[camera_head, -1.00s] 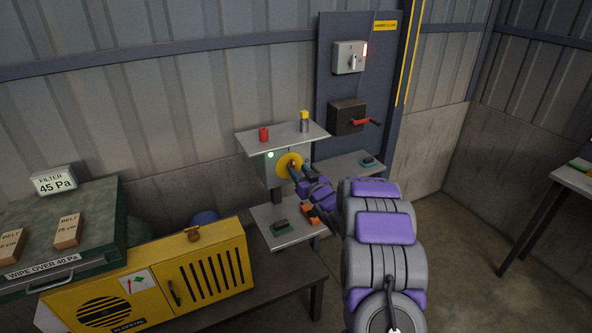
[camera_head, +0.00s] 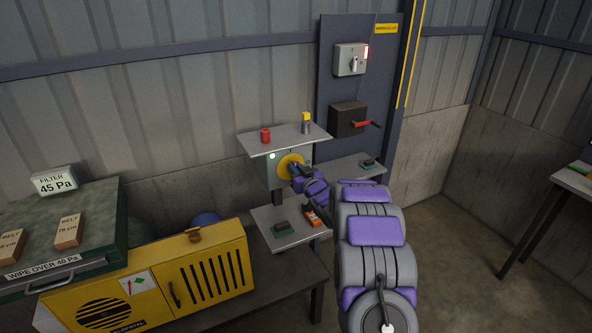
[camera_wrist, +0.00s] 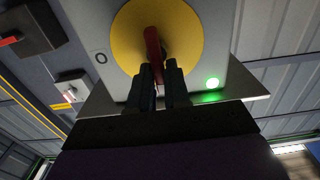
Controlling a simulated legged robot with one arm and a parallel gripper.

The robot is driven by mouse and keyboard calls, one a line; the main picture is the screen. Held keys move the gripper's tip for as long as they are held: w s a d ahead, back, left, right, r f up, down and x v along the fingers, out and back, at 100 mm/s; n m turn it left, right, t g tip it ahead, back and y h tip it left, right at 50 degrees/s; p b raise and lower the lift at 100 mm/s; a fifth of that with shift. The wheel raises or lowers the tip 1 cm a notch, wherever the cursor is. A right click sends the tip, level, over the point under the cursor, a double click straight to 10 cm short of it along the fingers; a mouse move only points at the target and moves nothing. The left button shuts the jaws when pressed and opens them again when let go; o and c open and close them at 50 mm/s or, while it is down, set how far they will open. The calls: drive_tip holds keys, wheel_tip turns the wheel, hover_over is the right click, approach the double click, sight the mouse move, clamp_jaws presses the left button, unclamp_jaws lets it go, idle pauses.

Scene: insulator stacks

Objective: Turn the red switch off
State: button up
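The red switch (camera_wrist: 153,45) is a red handle on a round yellow disc, on a grey box beneath a small shelf. In the wrist view it stands nearly upright, slightly tilted. In the head view the yellow disc (camera_head: 287,160) shows, but my gripper (camera_head: 297,172) covers most of the handle. In the wrist view the two dark fingers of my gripper (camera_wrist: 160,83) are close together on either side of the handle's lower end, with red between them. An "O" mark (camera_wrist: 100,58) is on one side of the disc. A green lamp (camera_wrist: 212,83) is lit on the box.
A shelf (camera_head: 312,133) with a red and a yellow-topped item is just above the box. A lower shelf (camera_head: 268,240) holds small green and orange blocks. A grey lever switch (camera_head: 351,60) and a dark box with a red handle (camera_head: 366,124) are on the panel.

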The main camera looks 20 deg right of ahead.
clamp_jaws()
drive_tip(key=shift+d+r+m+p, duration=0.2)
drive_tip(key=shift+m+p, duration=0.5)
drive_tip(key=shift+p, duration=0.85)
drive_tip(key=shift+d+f+m+p, duration=0.3)
drive_tip(key=shift+f+m+p, duration=0.15)
drive_tip(key=shift+m+p, duration=2.05)
drive_tip(key=shift+d+f+m+p, duration=0.25)
drive_tip(key=shift+f+m+p, duration=0.25)
drive_tip(key=shift+m+p, duration=1.95)
drive_tip(key=shift+d+f+m+p, duration=0.4)
drive_tip(key=shift+m+p, duration=1.25)
drive_tip(key=shift+m, duration=1.6)
drive_tip(key=shift+a+f, duration=0.1)
drive_tip(key=shift+f, duration=0.05)
drive_tip(key=o, duration=0.5)
unclamp_jaws()
